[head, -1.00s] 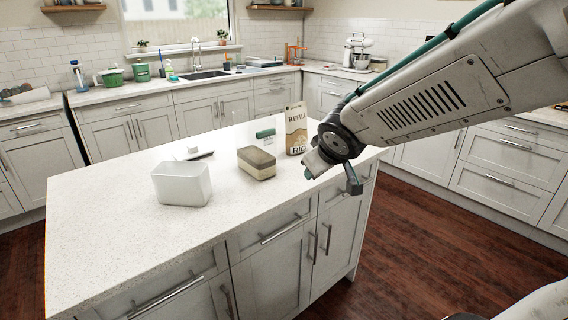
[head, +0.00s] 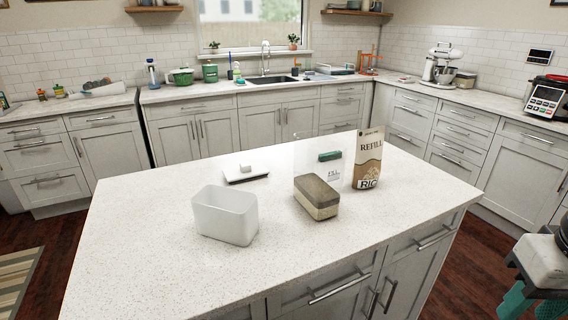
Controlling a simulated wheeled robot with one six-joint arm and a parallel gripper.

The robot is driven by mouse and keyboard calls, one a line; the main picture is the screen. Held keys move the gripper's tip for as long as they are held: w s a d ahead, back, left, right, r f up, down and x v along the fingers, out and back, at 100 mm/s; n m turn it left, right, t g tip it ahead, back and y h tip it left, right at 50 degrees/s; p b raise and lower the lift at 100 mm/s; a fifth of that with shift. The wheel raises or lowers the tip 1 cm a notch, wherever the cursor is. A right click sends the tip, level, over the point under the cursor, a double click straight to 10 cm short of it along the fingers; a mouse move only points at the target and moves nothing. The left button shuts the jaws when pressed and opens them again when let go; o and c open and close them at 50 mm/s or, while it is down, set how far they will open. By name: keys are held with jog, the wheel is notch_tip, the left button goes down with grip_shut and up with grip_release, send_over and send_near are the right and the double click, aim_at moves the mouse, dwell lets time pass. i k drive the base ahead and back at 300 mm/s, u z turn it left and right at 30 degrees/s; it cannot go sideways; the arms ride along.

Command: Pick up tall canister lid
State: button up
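A white lid (head: 246,173) with a small raised knob lies flat on the island counter, behind an open, translucent white container (head: 225,216). A green lid-like piece (head: 330,156) is farther right, by a faint clear shape with a small label; I cannot tell whether it sits on a clear canister. Which of the two is the tall canister lid is unclear. Part of my arm's end, with my gripper (head: 532,303), shows at the lower right edge, well off to the right of the counter items. It is cut off, so its opening and any held thing are hidden.
A lidded container (head: 316,196) with brown and pale contents and a rice refill bag (head: 368,160) stand on the right of the island (head: 130,240). The island's left and front are clear. Dark wood floor lies around it.

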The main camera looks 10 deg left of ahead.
aim_at(233, 175)
jog(key=i, duration=0.65)
jog(key=u, duration=0.65)
jog(key=i, duration=0.35)
jog(key=u, duration=0.45)
